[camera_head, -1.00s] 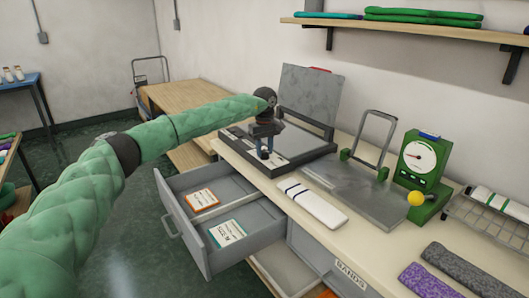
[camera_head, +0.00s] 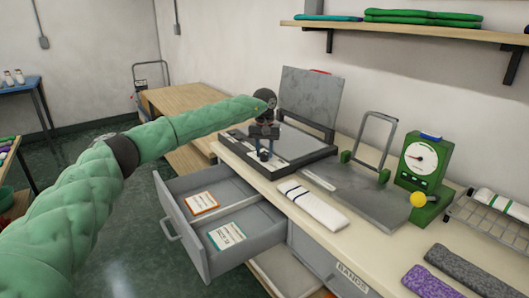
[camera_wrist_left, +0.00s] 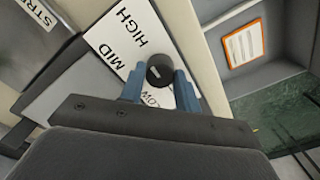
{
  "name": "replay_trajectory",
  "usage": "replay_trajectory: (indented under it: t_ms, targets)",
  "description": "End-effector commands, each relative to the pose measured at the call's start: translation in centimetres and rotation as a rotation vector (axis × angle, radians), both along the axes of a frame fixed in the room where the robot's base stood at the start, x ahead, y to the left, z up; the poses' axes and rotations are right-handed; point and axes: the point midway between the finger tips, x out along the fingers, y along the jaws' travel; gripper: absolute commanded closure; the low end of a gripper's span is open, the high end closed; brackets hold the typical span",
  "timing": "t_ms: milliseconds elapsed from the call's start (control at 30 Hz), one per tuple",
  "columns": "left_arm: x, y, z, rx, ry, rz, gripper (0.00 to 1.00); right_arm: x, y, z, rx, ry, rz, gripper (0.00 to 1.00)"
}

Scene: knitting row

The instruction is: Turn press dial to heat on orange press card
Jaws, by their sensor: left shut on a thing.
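The press (camera_head: 311,95) stands at the back of the bench with its grey lid raised. Its dial (camera_wrist_left: 160,72) is a round dark knob with a short pale mark, on a white plate lettered LOW, MID and HIGH. I cannot tell surely which word the mark points to. My left gripper (camera_head: 263,155) reaches down over the press's front edge; its blue fingers (camera_wrist_left: 160,88) are shut on the dial, one on each side. The orange press card (camera_head: 201,203) lies in the open drawer and also shows in the left wrist view (camera_wrist_left: 243,45). My right gripper is not in view.
The open grey drawer (camera_head: 205,264) juts out below the bench and also holds a teal-edged card (camera_head: 226,236). A white striped knit piece (camera_head: 313,206), a flat metal plate with a handle (camera_head: 352,183) and a green gauge (camera_head: 423,168) stand to the right.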

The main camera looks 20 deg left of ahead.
Motion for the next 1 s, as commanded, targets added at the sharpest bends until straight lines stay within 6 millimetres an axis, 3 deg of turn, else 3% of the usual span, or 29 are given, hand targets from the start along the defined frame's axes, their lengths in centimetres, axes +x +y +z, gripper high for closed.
replay_trajectory:
  t_ms: [467,500,600,1000]
  targets:
    - [0.14,0.12,0.32,0.000,-0.005,-0.013,0.91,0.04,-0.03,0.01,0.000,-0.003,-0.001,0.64]
    - [0.14,0.12,0.32,0.000,-0.005,-0.013,0.66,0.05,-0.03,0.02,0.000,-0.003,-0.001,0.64]
    - [0.11,0.09,0.27,-0.001,-0.004,-0.013,0.46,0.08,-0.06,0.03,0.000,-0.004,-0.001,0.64]
    - [0.06,0.03,0.44,-0.001,-0.002,-0.014,0.46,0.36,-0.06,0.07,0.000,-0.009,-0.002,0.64]
